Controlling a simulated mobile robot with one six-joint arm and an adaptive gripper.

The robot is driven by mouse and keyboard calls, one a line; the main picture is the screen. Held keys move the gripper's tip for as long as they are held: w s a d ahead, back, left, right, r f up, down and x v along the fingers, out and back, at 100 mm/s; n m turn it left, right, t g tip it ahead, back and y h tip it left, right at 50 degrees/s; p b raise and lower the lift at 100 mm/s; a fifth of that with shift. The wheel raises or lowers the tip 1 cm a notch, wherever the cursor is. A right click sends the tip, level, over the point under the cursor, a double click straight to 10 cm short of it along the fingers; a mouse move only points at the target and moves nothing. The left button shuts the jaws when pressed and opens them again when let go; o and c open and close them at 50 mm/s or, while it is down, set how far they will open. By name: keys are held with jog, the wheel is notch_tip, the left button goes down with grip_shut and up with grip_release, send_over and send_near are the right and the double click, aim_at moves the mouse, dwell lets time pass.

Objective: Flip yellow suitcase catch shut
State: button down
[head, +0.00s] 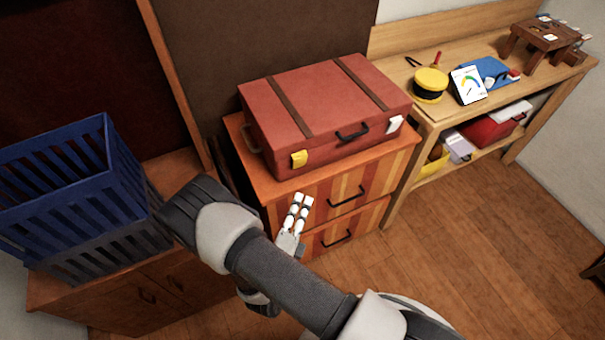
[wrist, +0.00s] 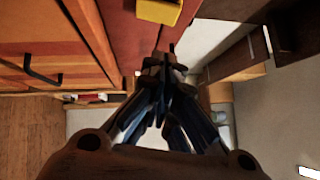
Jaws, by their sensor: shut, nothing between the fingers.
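A red suitcase (head: 325,108) with two brown straps lies flat on top of a striped drawer cabinet. A yellow catch (head: 299,159) sits on the left part of its front face, and a white catch (head: 395,123) on the right part. The yellow catch also shows at the top of the wrist view (wrist: 158,10). My gripper (head: 302,199) is shut and empty, in front of the cabinet and below the yellow catch in the head view. In the wrist view the closed fingertips (wrist: 163,62) are apart from the catch. Whether the catch is raised or flat is hard to tell.
The striped cabinet (head: 349,183) has black drawer handles below the suitcase. A blue slatted basket (head: 60,190) stands on a brown cabinet at left. A wooden bench (head: 440,108) at right holds a yellow round case, a gauge card and a small stool. Floor is clear at right.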

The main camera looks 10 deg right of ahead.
aim_at(299, 162)
jog(key=w+d+r+b, duration=0.1)
jog(key=w+r+b, duration=0.1)
jog(key=w, duration=0.7)
jog(key=shift+d, duration=0.3)
jog(key=p, duration=0.1)
jog(key=n+g+p, duration=0.1)
jog(key=p, duration=0.1)
jog(key=shift+w+r+y, duration=0.15)
jog(key=shift+w+y, duration=0.1)
jog(key=shift+y, duration=0.15)
jog(key=shift+s+a+n, duration=0.1)
jog(key=shift+n, duration=0.2)
